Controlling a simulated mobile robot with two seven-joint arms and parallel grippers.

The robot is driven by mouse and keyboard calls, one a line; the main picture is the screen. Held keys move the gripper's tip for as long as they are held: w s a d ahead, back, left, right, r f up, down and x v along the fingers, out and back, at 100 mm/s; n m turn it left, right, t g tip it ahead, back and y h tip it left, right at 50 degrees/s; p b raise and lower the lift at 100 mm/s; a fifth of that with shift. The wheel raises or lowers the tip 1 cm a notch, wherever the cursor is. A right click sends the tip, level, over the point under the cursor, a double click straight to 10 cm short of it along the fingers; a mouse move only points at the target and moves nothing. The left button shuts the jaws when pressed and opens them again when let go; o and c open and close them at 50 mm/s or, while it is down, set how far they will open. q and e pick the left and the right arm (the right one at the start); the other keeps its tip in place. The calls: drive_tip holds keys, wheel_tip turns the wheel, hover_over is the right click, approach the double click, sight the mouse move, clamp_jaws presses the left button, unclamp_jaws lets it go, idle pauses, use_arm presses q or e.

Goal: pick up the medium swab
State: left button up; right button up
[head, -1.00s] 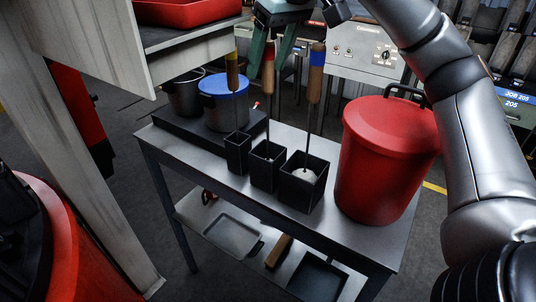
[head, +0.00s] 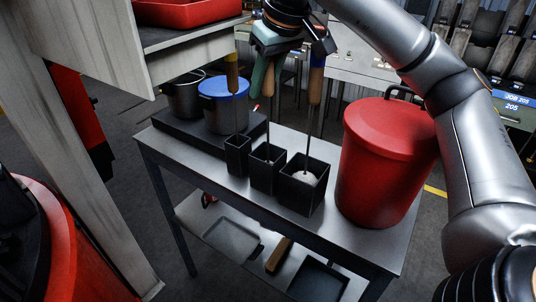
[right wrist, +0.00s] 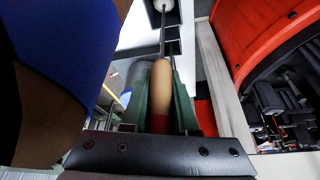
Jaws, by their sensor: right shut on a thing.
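Three wooden-handled swabs stand in dark square pots. The medium swab (head: 268,80) is the middle one, upright with its thin rod going down into the middle pot (head: 264,178); its lower end is hidden there. My right gripper (head: 267,82) is above the pots with its green fingers shut on the handle. In the right wrist view the handle (right wrist: 161,88) lies between the fingers (right wrist: 163,98), its red band near the palm. The yellow-banded swab (head: 232,72) stands left, the blue-banded swab (head: 315,85) right, close to the gripper. My left gripper is not in view.
The pots stand on a metal table (head: 230,193). A red lidded bin (head: 385,165) is on the right, and a blue-lidded pot (head: 225,105) and a metal pot (head: 185,97) are behind left. A shelf with a red tray (head: 190,12) hangs at upper left.

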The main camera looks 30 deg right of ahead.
clamp_jaws()
